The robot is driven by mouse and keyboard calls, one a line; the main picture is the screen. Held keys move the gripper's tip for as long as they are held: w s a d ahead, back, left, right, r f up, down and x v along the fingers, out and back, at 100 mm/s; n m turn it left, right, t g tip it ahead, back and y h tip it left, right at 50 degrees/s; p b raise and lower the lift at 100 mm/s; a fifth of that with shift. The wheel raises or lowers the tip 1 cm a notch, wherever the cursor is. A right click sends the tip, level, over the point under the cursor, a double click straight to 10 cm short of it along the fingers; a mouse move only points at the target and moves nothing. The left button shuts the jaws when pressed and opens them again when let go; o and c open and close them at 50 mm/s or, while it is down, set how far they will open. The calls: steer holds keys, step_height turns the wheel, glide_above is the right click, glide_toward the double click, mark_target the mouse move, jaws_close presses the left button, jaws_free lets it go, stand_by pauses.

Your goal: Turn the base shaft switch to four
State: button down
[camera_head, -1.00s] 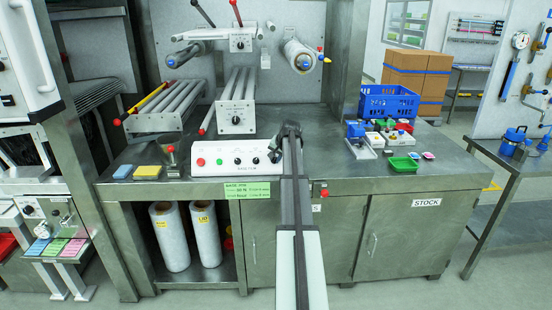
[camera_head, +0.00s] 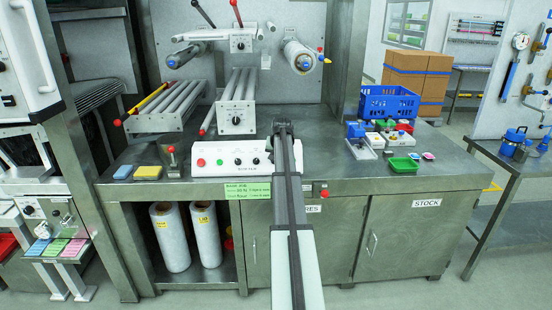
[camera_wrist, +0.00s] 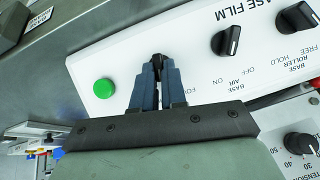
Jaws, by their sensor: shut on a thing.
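The white base film control box (camera_head: 225,160) stands on the bench, with a red button, a green button and dark knobs on its face. My gripper (camera_head: 283,126) reaches over its right end and hides that part. In the wrist view the same panel shows upside down, and my gripper (camera_wrist: 157,72) is shut on a dark switch knob (camera_wrist: 157,60). The knob's own label is mostly hidden; only "FO" shows beside the finger. A base air knob (camera_wrist: 226,40) and a base roller knob (camera_wrist: 297,18) are to the right. I cannot read a "four" mark.
A green button (camera_wrist: 104,88) is close left of my fingers. A tension dial (camera_wrist: 300,142) is at lower right in the wrist view. Roller stands (camera_head: 237,116) rise behind the box. Small parts and a blue crate (camera_head: 388,101) stand at right.

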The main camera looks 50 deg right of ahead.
steer(key=n, duration=0.1)
steer(key=n+g+h, duration=0.1)
steer(key=n, duration=0.1)
steer(key=shift+w+a+f+n+g, duration=0.2)
steer(key=shift+w+a+n+g, duration=0.05)
steer(key=shift+n+g, duration=0.05)
steer(key=shift+w+a+f+n+g+h, duration=0.1)
steer(key=shift+n+g+h, duration=0.15)
steer(key=shift+n+h, duration=0.35)
steer(key=shift+a+n+g+h, duration=0.1)
steer(key=shift+n+g+h, duration=0.2)
steer(key=shift+n, duration=0.5)
steer(key=c, duration=1.2)
jaws_free()
steer(key=shift+d, duration=0.2)
steer(key=shift+a, duration=0.1)
steer(key=v, duration=1.4)
steer(key=shift+f, duration=0.1)
